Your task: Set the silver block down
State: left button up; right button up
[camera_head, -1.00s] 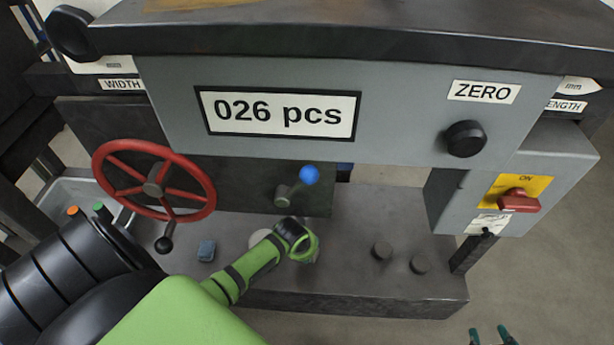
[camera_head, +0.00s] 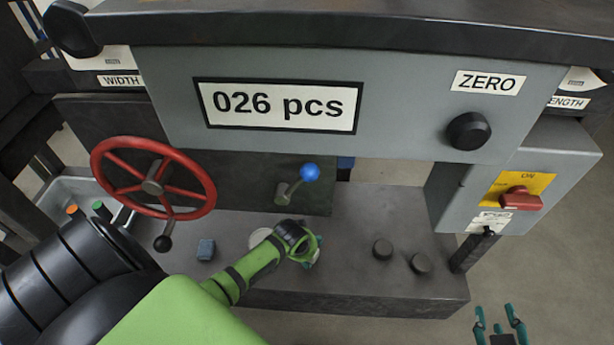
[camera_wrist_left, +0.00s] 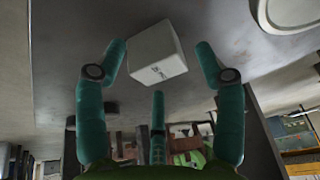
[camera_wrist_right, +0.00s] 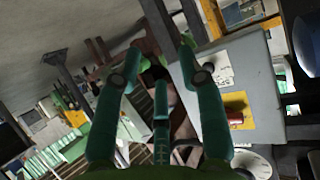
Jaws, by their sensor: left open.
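The silver block (camera_wrist_left: 157,55) shows in the left wrist view as a pale cube with a small dark mark. It rests on the grey bench top and lies between the spread fingertips of my left gripper (camera_wrist_left: 160,62), with gaps beside it. In the head view my left gripper (camera_head: 308,250) is at the middle of the bench, and its wrist hides most of the block. My right gripper (camera_head: 501,318) is at the lower right, off the bench. Its fingers stand apart and empty, as the right wrist view (camera_wrist_right: 158,65) also shows.
A red handwheel (camera_head: 153,178), a blue-tipped lever (camera_head: 309,173) and a panel reading 026 pcs (camera_head: 280,106) stand behind.

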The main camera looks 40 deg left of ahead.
jog(key=shift+f, duration=0.1)
pick_arm(q)
jog(key=shift+r, duration=0.15)
jog(key=s+d+r+m+p, duration=0.1)
jog(key=s+d+r+p, duration=0.1)
jog(key=s+d+r, duration=0.2)
jog(key=s+d+r+m+g+p, duration=0.1)
jog(key=s+d+r, duration=0.3)
jog(key=s+r, duration=0.6)
jog(key=shift+s+d+m+h+p, duration=0.2)
jog(key=shift+s+m+h+p, duration=0.3)
jog(key=shift+s+m, duration=0.4)
pick_arm(e)
jog(key=s+d+f+m+g+h, duration=0.1)
jog(key=s+d+f+g+h, duration=0.1)
jog(key=s+d+f+g, duration=0.3)
jog(key=s+f+g, duration=0.4)
jog(key=s+f, duration=0.2)
jog(key=f, duration=0.1)
jog(key=shift+s+f, duration=0.15)
jog(key=shift+f, duration=0.25)
pick_arm(q)
jog(key=shift+s+p, duration=0.1)
jog(key=shift+p, duration=0.5)
